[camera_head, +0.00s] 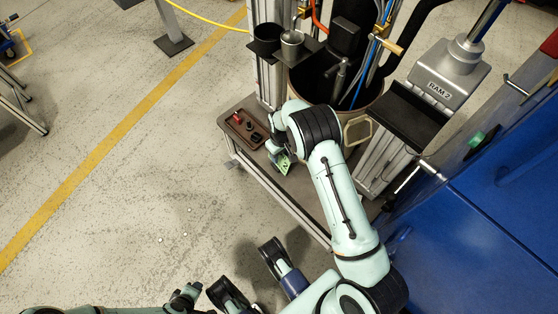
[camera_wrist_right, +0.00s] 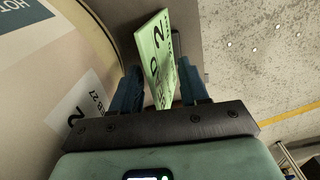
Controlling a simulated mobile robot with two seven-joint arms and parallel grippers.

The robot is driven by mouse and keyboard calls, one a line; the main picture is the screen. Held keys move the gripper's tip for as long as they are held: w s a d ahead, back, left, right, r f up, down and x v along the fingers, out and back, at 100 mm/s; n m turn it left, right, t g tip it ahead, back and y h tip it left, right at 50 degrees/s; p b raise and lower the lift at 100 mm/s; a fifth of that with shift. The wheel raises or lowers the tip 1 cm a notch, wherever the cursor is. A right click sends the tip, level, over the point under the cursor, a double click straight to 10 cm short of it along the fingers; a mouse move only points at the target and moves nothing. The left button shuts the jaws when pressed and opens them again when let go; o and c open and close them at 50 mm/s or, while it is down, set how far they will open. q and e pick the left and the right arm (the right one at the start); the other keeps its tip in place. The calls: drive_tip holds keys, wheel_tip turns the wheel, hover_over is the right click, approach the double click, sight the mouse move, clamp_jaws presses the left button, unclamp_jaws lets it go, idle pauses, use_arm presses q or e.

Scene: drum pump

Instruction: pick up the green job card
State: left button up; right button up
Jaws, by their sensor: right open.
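The green job card (camera_head: 284,165) shows by the front edge of the pump platform, just below my right gripper (camera_head: 277,150). In the right wrist view the green card (camera_wrist_right: 155,52) has dark print with a large "2" and rises tilted between the two blue fingers of my right gripper (camera_wrist_right: 158,88). The fingers are apart, one on each side of the card. Whether either finger touches it, I cannot tell. The card's lower part and its support are hidden. What looks like my left gripper (camera_head: 187,293) is low in the head view, away from the card; its jaws are unclear.
A brown tray (camera_head: 233,133) with small red and black items lies on the platform, left of the right gripper. The drum (camera_head: 357,132) stands close behind it. A RAM 2 unit (camera_head: 448,75) and blue cabinet (camera_head: 480,240) stand right. The floor (camera_head: 120,190) at left is clear.

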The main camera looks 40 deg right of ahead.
idle(0.3)
clamp_jaws()
